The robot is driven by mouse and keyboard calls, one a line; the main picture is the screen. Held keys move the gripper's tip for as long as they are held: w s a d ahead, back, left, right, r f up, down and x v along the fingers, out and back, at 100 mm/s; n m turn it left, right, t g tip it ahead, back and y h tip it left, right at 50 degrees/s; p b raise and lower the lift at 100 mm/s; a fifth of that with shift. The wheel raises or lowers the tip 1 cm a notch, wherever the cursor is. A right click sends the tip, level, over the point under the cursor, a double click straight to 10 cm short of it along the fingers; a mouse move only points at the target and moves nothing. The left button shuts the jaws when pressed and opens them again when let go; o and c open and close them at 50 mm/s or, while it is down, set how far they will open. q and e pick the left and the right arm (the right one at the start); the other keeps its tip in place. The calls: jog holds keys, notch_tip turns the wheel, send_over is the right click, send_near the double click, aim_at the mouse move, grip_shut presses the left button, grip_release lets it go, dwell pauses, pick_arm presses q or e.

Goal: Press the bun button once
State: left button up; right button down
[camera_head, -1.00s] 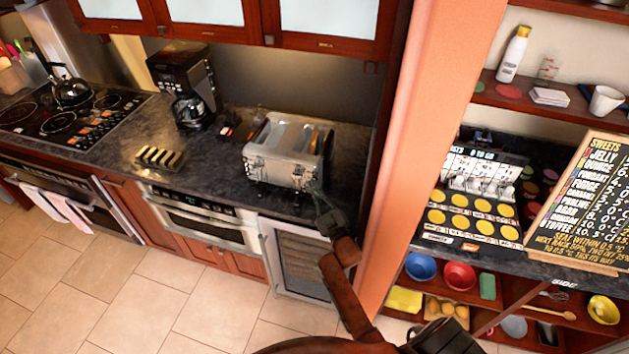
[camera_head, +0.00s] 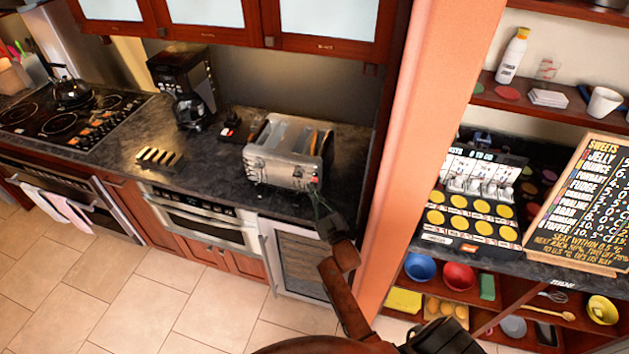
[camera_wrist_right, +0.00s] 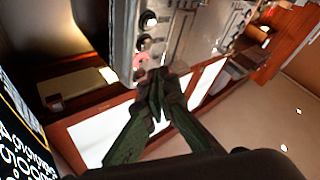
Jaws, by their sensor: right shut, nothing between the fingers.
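The silver toaster (camera_head: 283,172) stands on the dark counter, with slots on top and knobs and buttons on its front. My right gripper (camera_head: 316,190) is shut and empty, with its tips at the right end of the toaster's front. In the right wrist view the toaster (camera_wrist_right: 180,35) fills the top middle, and the closed fingertips (camera_wrist_right: 158,80) are right by a reddish lit button (camera_wrist_right: 140,60) below dark round knobs. I cannot tell whether they touch it. The button labels are too small to read, so I cannot tell which is the bun button. My left gripper is not in view.
A coffee maker (camera_head: 187,85) and a toast rack (camera_head: 158,158) are on the counter left of the toaster. Cabinets (camera_head: 330,28) hang above. The floor in front is clear.

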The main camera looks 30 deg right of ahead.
jog(key=shift+a, duration=0.1)
jog(key=s+a+p, duration=0.2)
jog(key=s+a, duration=0.1)
jog(key=shift+s+a, duration=0.15)
jog(key=shift+a, duration=0.25)
dwell(0.4)
jog(key=shift+d+f, duration=0.1)
dwell(0.5)
